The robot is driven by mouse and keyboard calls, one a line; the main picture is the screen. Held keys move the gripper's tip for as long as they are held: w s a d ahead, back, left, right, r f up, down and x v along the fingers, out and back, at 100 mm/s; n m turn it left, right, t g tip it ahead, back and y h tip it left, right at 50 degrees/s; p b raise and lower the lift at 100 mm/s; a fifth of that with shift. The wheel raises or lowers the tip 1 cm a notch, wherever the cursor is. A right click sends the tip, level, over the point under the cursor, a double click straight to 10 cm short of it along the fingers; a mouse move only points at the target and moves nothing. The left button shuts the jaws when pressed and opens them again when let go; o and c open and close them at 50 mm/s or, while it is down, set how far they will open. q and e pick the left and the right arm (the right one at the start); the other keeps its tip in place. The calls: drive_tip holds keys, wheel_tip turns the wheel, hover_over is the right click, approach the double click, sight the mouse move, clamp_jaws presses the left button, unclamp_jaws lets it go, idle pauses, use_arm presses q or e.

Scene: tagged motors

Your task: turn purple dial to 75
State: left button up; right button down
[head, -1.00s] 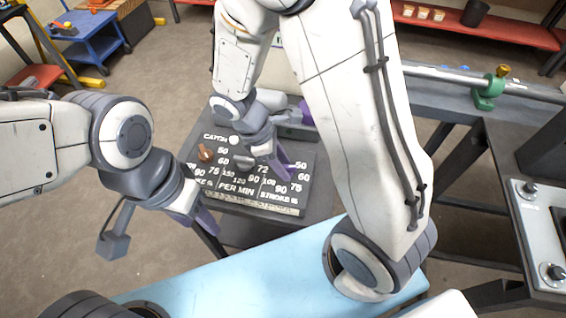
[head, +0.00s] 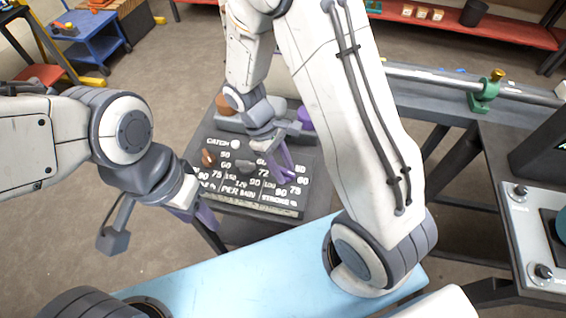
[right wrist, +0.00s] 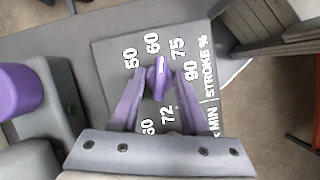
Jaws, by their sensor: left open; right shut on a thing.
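The purple dial (right wrist: 159,78) sits on a dark panel (right wrist: 105,75) with white numbers. In the right wrist view its white mark points up, between 60 and 75. My right gripper (right wrist: 156,90) has its fingers on both sides of the dial, shut on it. In the head view my right gripper (head: 286,170) is over the right part of the panel (head: 313,165) and mostly hides the purple dial. My left gripper (head: 207,222) is open and empty near the panel's front left corner.
A brown dial (head: 208,158) and a grey dial (head: 247,160) stand left on the panel. Behind it, a purple cylinder (head: 306,118) and an orange-brown one (head: 226,105) stand on a grey block. A light blue surface (head: 240,275) lies in front.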

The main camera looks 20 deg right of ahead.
drive_tip(key=m+y+p, duration=0.1)
drive_tip(key=m, duration=0.1)
drive_tip(key=m+p, duration=0.1)
drive_tip(key=m, duration=0.2)
drive_tip(key=shift+w+d+g+y, duration=0.1)
drive_tip(key=shift+d+g+y, duration=0.05)
drive_tip(key=shift+g+y, duration=0.2)
drive_tip(key=shift+m, duration=0.3)
drive_tip(key=shift+c, duration=2)
unclamp_jaws()
drive_tip(key=d+v, duration=0.1)
drive_tip(key=v, duration=0.9)
drive_tip(key=shift+a+r+b, duration=0.2)
drive_tip(key=shift+a+b, duration=0.2)
drive_tip(key=shift+w, duration=0.1)
